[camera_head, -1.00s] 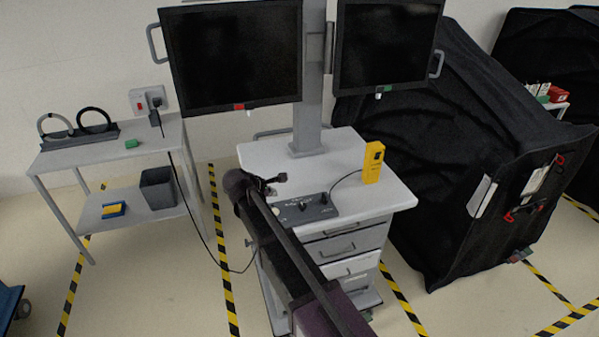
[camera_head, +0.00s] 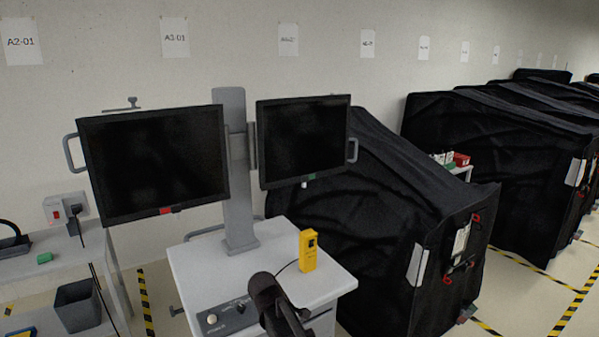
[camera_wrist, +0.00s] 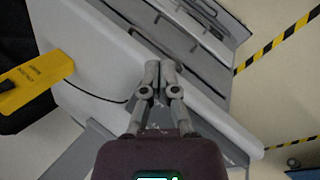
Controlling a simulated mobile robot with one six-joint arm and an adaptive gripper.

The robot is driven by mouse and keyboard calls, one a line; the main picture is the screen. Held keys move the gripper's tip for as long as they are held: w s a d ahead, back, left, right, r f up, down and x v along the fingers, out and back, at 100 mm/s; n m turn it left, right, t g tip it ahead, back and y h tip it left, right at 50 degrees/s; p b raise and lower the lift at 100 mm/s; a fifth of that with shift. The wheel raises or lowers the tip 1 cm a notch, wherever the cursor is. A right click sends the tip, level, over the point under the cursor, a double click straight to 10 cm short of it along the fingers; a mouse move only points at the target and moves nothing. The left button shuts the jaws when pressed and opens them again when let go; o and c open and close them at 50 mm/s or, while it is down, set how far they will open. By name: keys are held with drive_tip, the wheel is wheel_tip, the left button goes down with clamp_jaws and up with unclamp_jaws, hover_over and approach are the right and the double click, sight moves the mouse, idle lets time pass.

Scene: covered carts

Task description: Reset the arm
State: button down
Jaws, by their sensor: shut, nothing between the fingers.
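My gripper (camera_wrist: 159,72) shows in the wrist view with its two fingers together and nothing between them. It is over the white top (camera_wrist: 95,40) of the drawer cart, near its edge, with the drawer fronts beyond. I cannot tell its height above the cart. In the head view, a dark part of my arm rises from the bottom edge in front of the cart top (camera_head: 193,268); the fingers cannot be made out there.
A yellow device (camera_head: 308,251) stands on the cart top near a grey control box (camera_head: 226,316). Two monitors (camera_head: 155,160) (camera_head: 303,138) hang on a column behind. A black covered cart (camera_head: 385,220) is at right, a side table (camera_head: 30,262) at left.

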drive_tip(key=s+d+f+m+g+y, duration=0.1)
drive_tip(key=s+d+m+g, duration=0.1)
drive_tip(key=s+d+m, duration=0.4)
drive_tip(key=s+d+f+m+g+y, duration=0.1)
drive_tip(key=s+d+m, duration=0.5)
drive_tip(key=d, duration=0.8)
drive_tip(key=shift+s+d+m+g+y, duration=0.3)
drive_tip(key=shift+s+g+y, duration=0.2)
drive_tip(key=shift+s+y, duration=0.4)
drive_tip(key=shift+a, duration=0.1)
